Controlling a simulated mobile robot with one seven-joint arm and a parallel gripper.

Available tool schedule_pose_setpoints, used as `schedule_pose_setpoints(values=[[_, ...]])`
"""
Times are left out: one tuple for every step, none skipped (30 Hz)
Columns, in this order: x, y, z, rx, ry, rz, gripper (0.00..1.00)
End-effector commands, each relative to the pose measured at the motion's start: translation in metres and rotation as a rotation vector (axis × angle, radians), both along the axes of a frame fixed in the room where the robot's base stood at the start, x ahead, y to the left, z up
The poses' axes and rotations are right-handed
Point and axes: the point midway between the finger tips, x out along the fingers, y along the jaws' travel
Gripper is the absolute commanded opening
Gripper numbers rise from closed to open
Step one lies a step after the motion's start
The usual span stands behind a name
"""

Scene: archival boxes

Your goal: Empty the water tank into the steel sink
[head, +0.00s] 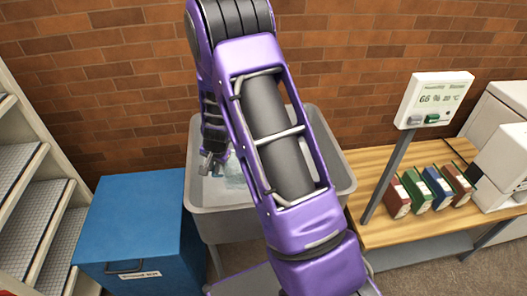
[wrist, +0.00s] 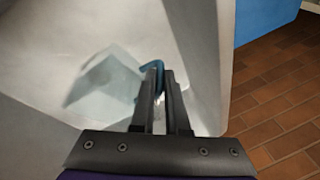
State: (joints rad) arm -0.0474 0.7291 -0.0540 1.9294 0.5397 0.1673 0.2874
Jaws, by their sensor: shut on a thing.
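The grey steel sink (head: 342,170) stands against the brick wall, partly hidden behind my arm. My gripper (head: 208,165) is at the left part of the sink, over its basin. In the wrist view my gripper (wrist: 160,78) is shut on the blue handle of a clear, pale blue water tank (wrist: 105,80). The tank also shows, partly hidden, in the head view (head: 233,172). It is within the sink's outline and looks tilted. I cannot tell how much water is in it, or whether it touches the basin.
A blue cabinet (head: 135,220) stands close to the left of the sink, and metal shelves (head: 25,190) stand further left. On the right, a wooden bench (head: 410,228) holds several coloured boxes and a display (head: 436,99) showing humidity and temperature.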

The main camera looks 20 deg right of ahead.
Motion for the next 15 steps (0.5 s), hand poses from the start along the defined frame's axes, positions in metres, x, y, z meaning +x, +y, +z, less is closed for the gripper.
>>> schedule_pose_setpoints(values=[[0.0, 0.003, 0.024, -0.012, 0.001, 0.003, 0.0], [0.0, 0.004, 0.024, -0.019, 0.003, 0.002, 0.0], [0.0, 0.005, 0.023, -0.025, 0.004, 0.0, 0.0], [0.0, 0.005, 0.023, -0.033, 0.006, -0.003, 0.0], [-0.001, 0.006, 0.022, -0.038, 0.009, -0.004, 0.0], [-0.001, 0.007, 0.021, -0.047, 0.013, -0.006, 0.0], [-0.002, 0.008, 0.02, -0.052, 0.016, -0.008, 0.0], [-0.002, 0.009, 0.02, -0.059, 0.017, -0.01, 0.0], [-0.002, 0.01, 0.019, -0.066, 0.021, -0.013, 0.0], [-0.003, 0.01, 0.019, -0.073, 0.023, -0.015, 0.0], [-0.003, 0.011, 0.018, -0.079, 0.023, -0.017, 0.0], [-0.003, 0.012, 0.018, -0.088, 0.025, -0.02, 0.0], [-0.003, 0.013, 0.018, -0.095, 0.027, -0.021, 0.0], [-0.003, 0.014, 0.018, -0.101, 0.027, -0.024, 0.0], [-0.003, 0.015, 0.018, -0.11, 0.028, -0.026, 0.0]])
